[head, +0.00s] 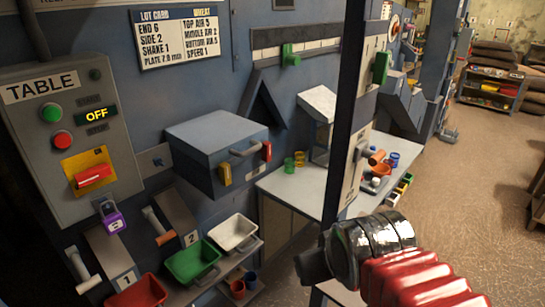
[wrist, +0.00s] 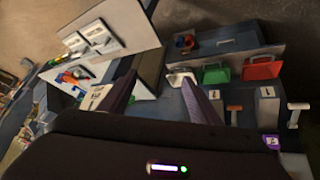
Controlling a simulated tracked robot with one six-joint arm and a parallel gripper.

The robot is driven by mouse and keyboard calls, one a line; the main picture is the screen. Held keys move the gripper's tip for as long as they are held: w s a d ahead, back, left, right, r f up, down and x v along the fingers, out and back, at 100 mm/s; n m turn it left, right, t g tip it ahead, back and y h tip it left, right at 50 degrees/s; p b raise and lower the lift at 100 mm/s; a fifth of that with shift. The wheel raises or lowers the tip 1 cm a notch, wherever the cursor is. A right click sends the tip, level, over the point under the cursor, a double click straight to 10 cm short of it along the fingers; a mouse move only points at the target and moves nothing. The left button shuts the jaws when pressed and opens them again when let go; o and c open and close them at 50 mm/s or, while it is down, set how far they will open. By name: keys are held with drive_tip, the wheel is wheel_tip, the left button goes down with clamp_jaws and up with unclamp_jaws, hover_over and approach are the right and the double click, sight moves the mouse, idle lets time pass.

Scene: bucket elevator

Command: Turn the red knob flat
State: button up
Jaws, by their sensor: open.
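The red knob (head: 93,176) sits on a yellow plate (head: 85,159) low on the grey TABLE panel (head: 44,121), at the left of the head view. Its bar looks roughly level with the panel's lower edge, but I cannot tell its exact angle. A purple padlock (head: 112,222) hangs just below the panel. My gripper (wrist: 160,92) is open in the wrist view, with nothing between its two fingers. My arm stands at the lower right of the head view, far from the knob. I cannot make out the knob in the wrist view.
The panel's display (head: 96,115) reads OFF, near a green button (head: 51,112) and a red button (head: 61,140). A dark post (head: 347,120) rises beside my arm. A grey box (head: 216,145) juts from the wall. Green (head: 190,262) and white bins (head: 232,233) stand below.

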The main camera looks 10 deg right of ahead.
drive_tip(key=shift+o, duration=1.2)
drive_tip(key=w+d+n+t, duration=0.3)
drive_tip(key=w+n, duration=0.1)
drive_tip(key=w, duration=0.6)
drive_tip(key=shift+r+h, duration=0.4)
drive_tip(key=w+a+r+n+t+y, duration=0.1)
drive_tip(key=w+a+n+t+y, duration=0.2)
drive_tip(key=w+n, duration=1.1)
drive_tip(key=shift+w+r+n+t+y, duration=0.3)
drive_tip(key=shift+n+t+y, duration=0.6)
drive_tip(key=shift+t+y, duration=1)
drive_tip(key=shift+t+h, duration=0.4)
